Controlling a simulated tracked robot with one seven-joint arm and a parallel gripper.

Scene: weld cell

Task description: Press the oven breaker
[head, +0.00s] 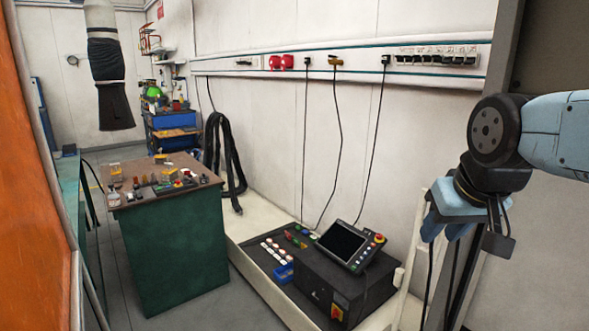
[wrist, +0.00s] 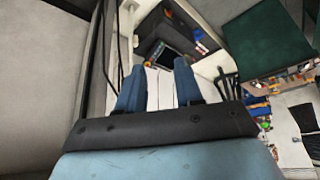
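The breakers do not show in the wrist view.
A green workbench (head: 172,252) with clutter stands left. A grey upright is beside my arm.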

